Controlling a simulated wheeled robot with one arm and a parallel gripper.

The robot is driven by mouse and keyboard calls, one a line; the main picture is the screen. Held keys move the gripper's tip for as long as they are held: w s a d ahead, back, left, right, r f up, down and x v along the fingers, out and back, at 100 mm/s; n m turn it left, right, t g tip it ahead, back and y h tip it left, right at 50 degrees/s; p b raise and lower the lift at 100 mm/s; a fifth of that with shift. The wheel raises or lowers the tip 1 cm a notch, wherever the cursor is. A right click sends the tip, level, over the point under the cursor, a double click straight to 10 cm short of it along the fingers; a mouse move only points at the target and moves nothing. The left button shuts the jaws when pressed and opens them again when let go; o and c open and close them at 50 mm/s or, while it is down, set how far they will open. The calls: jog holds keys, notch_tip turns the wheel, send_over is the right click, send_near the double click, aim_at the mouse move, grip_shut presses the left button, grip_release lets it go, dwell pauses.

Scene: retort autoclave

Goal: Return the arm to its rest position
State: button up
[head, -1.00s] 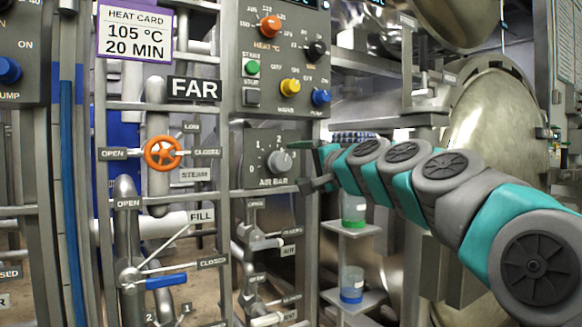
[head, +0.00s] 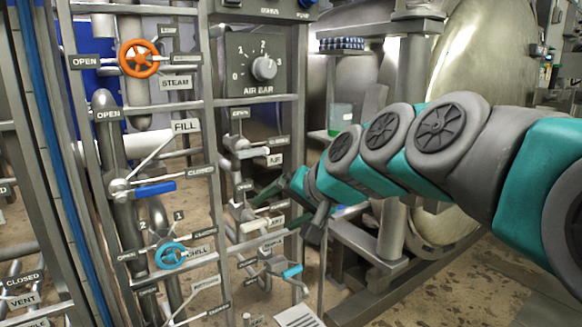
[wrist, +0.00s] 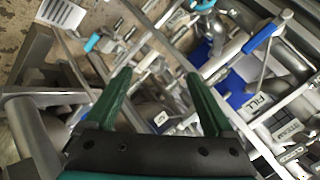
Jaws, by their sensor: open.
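My gripper (head: 280,205) is at the end of my teal and grey arm, in front of the right part of the valve panel in the head view. In the wrist view its two green fingers (wrist: 158,95) stand well apart with nothing between them. Grey pipes and valve levers show beyond the fingertips. I cannot tell whether a finger touches the panel. My arm reaches in from the right side of the head view, partly hiding the equipment behind it.
The panel holds an orange steam wheel (head: 139,58), a blue fill lever (head: 155,188), a light blue wheel (head: 172,256) and the air bar knob (head: 264,68). A shelf with a clear container (head: 341,117) stands behind my arm. A large round metal door (head: 490,60) is at right.

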jog(key=s+d+f+n+g+h, duration=0.1)
jog(key=s+d+f+g+h, duration=0.1)
jog(key=s+d+f, duration=0.3)
jog(key=s+d+f+g+h, duration=0.2)
jog(key=s+d+f+g, duration=0.2)
jog(key=s+f, duration=0.7)
jog(key=s+d+f+n+g+h, duration=0.1)
jog(key=s+d+f+g+h, duration=0.2)
jog(key=s+d+f, duration=0.5)
jog(key=s, duration=0.7)
jog(key=shift+s+f+n, duration=0.25)
jog(key=shift+n, duration=0.05)
